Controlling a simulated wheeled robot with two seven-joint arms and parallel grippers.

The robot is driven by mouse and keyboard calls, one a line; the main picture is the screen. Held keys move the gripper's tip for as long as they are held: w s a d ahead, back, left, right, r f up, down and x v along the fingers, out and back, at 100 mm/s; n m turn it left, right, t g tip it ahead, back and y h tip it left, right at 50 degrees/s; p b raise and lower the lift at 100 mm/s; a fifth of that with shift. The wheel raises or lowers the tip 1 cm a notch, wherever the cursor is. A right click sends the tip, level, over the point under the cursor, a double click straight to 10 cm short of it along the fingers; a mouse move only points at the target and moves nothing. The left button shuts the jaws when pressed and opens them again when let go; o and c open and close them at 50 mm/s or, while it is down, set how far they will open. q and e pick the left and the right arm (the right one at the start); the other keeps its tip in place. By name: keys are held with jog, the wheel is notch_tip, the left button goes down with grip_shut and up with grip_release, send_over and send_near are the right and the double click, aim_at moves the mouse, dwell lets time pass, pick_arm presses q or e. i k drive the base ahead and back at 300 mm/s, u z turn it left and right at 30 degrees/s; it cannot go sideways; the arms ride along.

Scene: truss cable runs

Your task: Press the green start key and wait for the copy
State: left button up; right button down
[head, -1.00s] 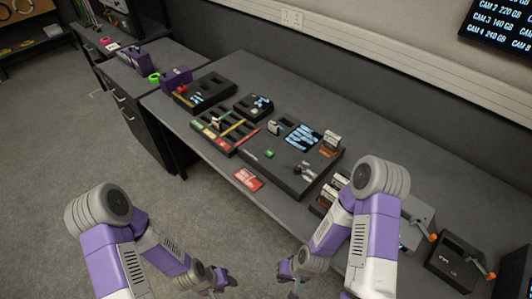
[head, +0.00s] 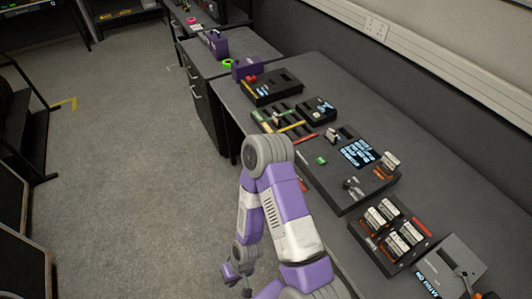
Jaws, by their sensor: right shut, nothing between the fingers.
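The green start key (head: 321,160) is a small bright green block on top of a dark console (head: 348,196) on the bench. The console has a lit screen (head: 358,153), a small lever and upright cartridge-like pieces. My right gripper (head: 238,280) is low at the bottom of the head view, shut and empty, over the floor side of the bench. It is well apart from the green key. My right forearm covers part of the bench's front edge. My left gripper is out of view.
A tray with several labelled cartridges (head: 393,235) stands right of the console. A slotted rack (head: 284,124) and dark boxes (head: 272,87) stand left of it. A purple box (head: 247,68) is farther back. Open floor (head: 120,190) lies to the left.

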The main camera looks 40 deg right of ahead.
aim_at(321, 161)
jog(key=u, duration=0.35)
jog(key=i, duration=1.45)
jog(key=z, duration=2.55)
